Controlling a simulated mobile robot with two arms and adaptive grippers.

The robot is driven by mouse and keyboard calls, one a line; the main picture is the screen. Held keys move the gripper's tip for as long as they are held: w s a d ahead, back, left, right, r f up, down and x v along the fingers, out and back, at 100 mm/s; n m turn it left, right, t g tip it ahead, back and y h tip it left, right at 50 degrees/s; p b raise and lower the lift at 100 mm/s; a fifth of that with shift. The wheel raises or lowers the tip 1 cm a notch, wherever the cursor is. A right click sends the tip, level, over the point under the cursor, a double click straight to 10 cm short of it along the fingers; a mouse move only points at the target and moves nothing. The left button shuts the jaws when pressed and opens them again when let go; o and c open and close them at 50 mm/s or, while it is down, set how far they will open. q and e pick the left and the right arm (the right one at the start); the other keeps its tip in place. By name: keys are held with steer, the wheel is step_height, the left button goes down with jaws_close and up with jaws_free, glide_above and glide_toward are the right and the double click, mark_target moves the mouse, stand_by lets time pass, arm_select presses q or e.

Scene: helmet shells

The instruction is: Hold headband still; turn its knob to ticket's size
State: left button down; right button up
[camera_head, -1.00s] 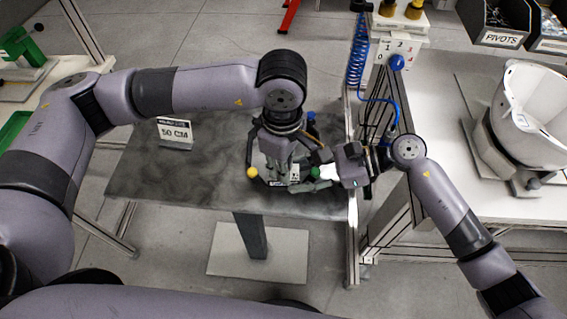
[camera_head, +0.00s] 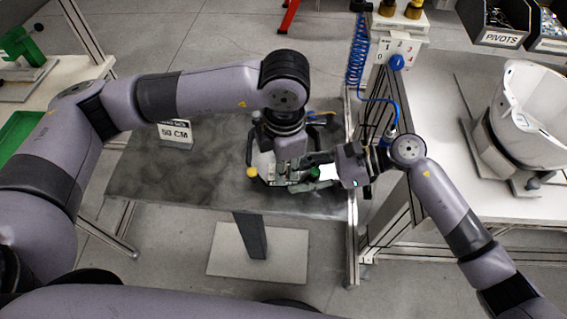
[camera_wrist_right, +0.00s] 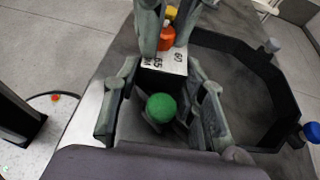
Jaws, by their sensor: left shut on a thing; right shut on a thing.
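The headband, a black open band, lies on the dark table, partly hidden under both grippers in the head view; its black wall (camera_wrist_right: 262,88) shows on the right in the right wrist view. A white size label (camera_wrist_right: 165,60) on it shows 60 and 65. Its green knob (camera_wrist_right: 161,107) sits between the fingers of my right gripper (camera_wrist_right: 160,112), which is shut on the knob part. My left gripper (camera_head: 287,170) comes down from above and is shut on the headband near an orange piece (camera_wrist_right: 166,38). The ticket (camera_head: 175,134) stands on the table at left and reads 50 CM.
Beyond stands a white bench (camera_head: 500,205) with a white helmet shell (camera_head: 530,110) and a bin marked PIVOTS (camera_head: 500,38).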

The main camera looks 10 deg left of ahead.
arm_select(q)
steer(key=shift+n, duration=0.6)
arm_select(e)
steer(key=shift+f, duration=0.1)
arm_select(q)
steer(key=c, duration=1.5)
jaws_free()
steer(key=shift+o, duration=0.2)
step_height(320, 180, up, 12)
steer(key=shift+s+d, duration=0.1)
arm_select(e)
steer(key=o, duration=1.3)
steer(key=shift+c, duration=0.2)
